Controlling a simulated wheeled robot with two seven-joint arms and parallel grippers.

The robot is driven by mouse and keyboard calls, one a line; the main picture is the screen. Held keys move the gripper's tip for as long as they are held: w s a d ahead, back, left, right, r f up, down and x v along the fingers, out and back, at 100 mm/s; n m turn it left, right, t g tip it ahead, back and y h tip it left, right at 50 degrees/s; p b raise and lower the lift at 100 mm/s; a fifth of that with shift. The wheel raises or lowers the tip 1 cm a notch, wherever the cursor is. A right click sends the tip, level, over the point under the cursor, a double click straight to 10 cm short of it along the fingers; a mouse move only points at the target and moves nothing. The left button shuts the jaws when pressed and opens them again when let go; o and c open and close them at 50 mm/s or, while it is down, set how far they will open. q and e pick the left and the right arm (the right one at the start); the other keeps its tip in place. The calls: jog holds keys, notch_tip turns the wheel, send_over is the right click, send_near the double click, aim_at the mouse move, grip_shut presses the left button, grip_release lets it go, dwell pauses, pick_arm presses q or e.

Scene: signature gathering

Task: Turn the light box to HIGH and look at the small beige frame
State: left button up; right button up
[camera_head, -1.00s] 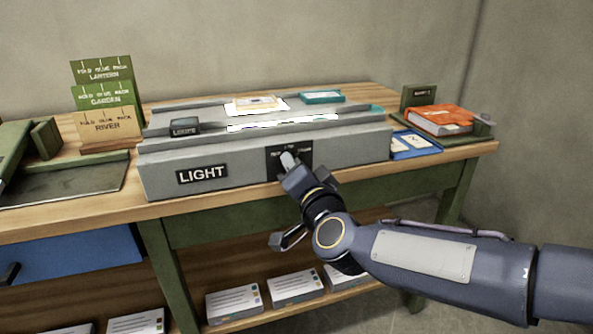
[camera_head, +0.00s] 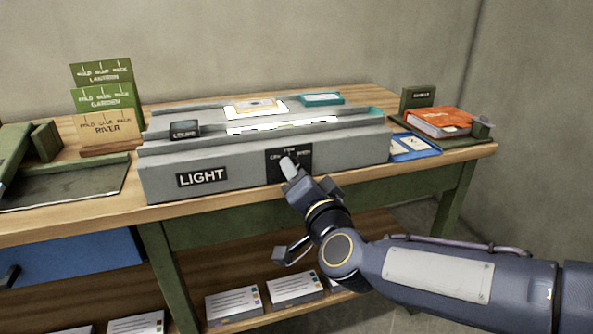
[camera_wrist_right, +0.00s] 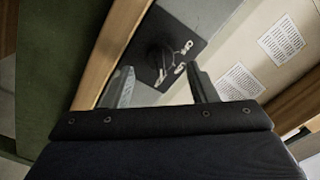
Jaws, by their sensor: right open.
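The grey light box (camera_head: 225,163), labelled LIGHT, stands on the workbench with white lit areas on its top. A black dial panel (camera_head: 303,166) with small labels is on its front; its setting is too small to read. The panel also shows in the right wrist view (camera_wrist_right: 190,48), with a dark round knob (camera_wrist_right: 158,58). A small beige frame (camera_head: 256,105) lies on the lit top. My right gripper (camera_head: 291,172) is at the panel. In the wrist view its fingers (camera_wrist_right: 162,88) are apart, the knob ahead between them; contact cannot be told. My left gripper is out of view.
A teal frame (camera_head: 321,99) and a dark loupe block (camera_head: 185,129) are on the box. Green and tan cards (camera_head: 108,127) stand left. An orange book (camera_head: 440,121) and blue tray (camera_head: 414,147) lie right.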

jog(key=p+v, duration=0.1)
jog(key=v, duration=0.4)
jog(key=shift+s+d, duration=0.1)
jog(key=shift+s, duration=0.1)
jog(key=shift+d, duration=0.1)
jog(key=s+d+f+n+g+h, duration=0.1)
jog(key=s+d+f+n+g, duration=0.1)
jog(key=s+d+f+g, duration=0.6)
jog(key=s+d+f+n+g+h, duration=0.1)
jog(key=s+d+f+n+g, duration=0.2)
jog(key=s+d+f, duration=0.9)
notch_tip(320, 180, up, 35)
jog(key=s+a+p, duration=0.2)
jog(key=p, duration=3)
jog(key=shift+s+a+g, duration=0.15)
jog(key=shift+s+g, duration=0.15)
jog(key=shift+f, duration=0.15)
